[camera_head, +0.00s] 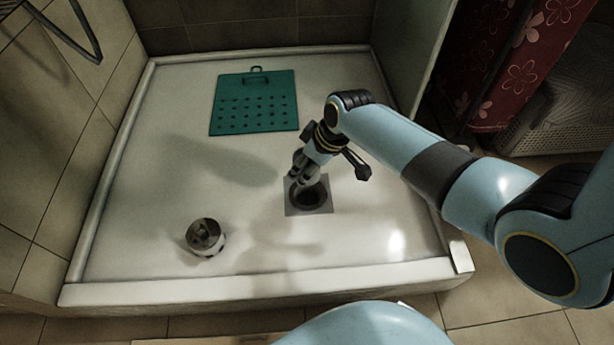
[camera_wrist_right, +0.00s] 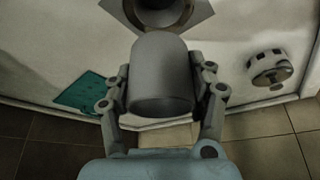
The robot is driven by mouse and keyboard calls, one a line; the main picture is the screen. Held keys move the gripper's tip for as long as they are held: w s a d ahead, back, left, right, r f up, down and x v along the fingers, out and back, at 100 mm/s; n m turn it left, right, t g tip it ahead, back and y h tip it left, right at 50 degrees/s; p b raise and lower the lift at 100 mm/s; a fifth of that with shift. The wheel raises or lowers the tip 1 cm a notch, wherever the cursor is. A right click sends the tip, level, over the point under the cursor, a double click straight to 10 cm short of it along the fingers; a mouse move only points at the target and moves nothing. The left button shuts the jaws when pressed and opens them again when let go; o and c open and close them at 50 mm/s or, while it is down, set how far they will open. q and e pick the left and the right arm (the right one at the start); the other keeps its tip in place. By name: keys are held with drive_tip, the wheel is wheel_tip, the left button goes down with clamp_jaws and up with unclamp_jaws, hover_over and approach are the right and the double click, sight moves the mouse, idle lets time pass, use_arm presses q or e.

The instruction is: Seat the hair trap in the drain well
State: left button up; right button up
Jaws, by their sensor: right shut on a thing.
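My right gripper (camera_head: 303,170) reaches in from the right, over the far edge of the drain well (camera_head: 309,197). The well is a dark round hole in a square grey plate in the shower tray. In the right wrist view the gripper (camera_wrist_right: 160,92) is shut on a smooth grey cup-shaped piece (camera_wrist_right: 160,70), held between both fingers. The well (camera_wrist_right: 158,10) shows just beyond that piece; whether they touch is unclear. A pale round drum with a metallic top and side holes (camera_head: 206,237) stands on the tray at the left. I cannot tell which piece is the hair trap.
A teal perforated plate with a handle (camera_head: 254,103) lies at the back of the white tray (camera_head: 150,250). A raised rim surrounds the tray. Tiled walls stand left and behind, a panel at back right. A red flowered curtain (camera_head: 505,60) and basket (camera_head: 560,125) are outside.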

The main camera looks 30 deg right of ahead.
drive_tip(key=shift+f, duration=0.55)
use_arm(q)
drive_tip(key=shift+w+r, duration=0.1)
drive_tip(key=shift+r, duration=0.15)
use_arm(e)
drive_tip(key=shift+r, duration=0.15)
drive_tip(key=shift+p, duration=0.3)
drive_tip(key=shift+s+f, duration=0.1)
drive_tip(key=shift+f, duration=0.25)
wheel_tip(320, 180, down, 3)
drive_tip(key=shift+r+b, duration=0.15)
drive_tip(key=shift+b, duration=0.95)
use_arm(q)
drive_tip(key=w+d+r+m+t+h+b, duration=0.1)
drive_tip(key=w+r+t, duration=0.4)
drive_tip(key=r+t, duration=0.2)
drive_tip(key=shift+w+d+r+b, duration=0.15)
drive_tip(key=shift+w+d+b, duration=0.05)
drive_tip(key=shift+w+b, duration=0.15)
use_arm(e)
wheel_tip(320, 180, down, 2)
drive_tip(key=shift+f, duration=0.25)
